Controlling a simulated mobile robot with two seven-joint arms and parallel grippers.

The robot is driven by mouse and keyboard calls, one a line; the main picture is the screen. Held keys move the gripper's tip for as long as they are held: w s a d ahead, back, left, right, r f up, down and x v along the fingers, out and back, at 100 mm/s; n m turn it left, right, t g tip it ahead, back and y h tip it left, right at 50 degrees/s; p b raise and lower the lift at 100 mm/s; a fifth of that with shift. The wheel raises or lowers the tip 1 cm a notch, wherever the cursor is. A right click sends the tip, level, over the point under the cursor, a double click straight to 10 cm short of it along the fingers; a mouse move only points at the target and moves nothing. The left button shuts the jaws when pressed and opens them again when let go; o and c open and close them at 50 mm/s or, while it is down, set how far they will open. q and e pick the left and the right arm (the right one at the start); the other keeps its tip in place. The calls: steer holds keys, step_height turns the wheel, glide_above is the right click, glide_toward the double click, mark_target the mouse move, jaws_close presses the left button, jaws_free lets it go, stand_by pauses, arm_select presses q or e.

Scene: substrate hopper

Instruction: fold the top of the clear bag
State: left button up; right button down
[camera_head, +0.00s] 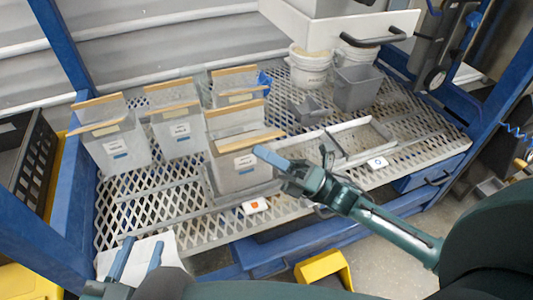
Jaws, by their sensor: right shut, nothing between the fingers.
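Several clear bags with tan strips along their tops stand on the mesh bench. The front clear bag (240,172) stands in a low tray, its two tan strips (236,107) apart, one behind the other. Three more clear bags (115,150) stand behind it and to the left. My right gripper (259,150) is shut and empty, its blue fingertips in front of the front bag's upper right edge; I cannot tell whether they touch it. My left gripper (143,241) is at the lower left, its two blue fingers apart with nothing visible between them, well away from the bags.
White buckets (310,68) and a grey bin (356,90) stand at the back right, with a small grey scoop (308,110) in front. Blue posts (62,42) bound the bench. A white hopper hangs above.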

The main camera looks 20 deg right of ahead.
mark_target(258, 135)
steer(key=shift+r, duration=0.15)
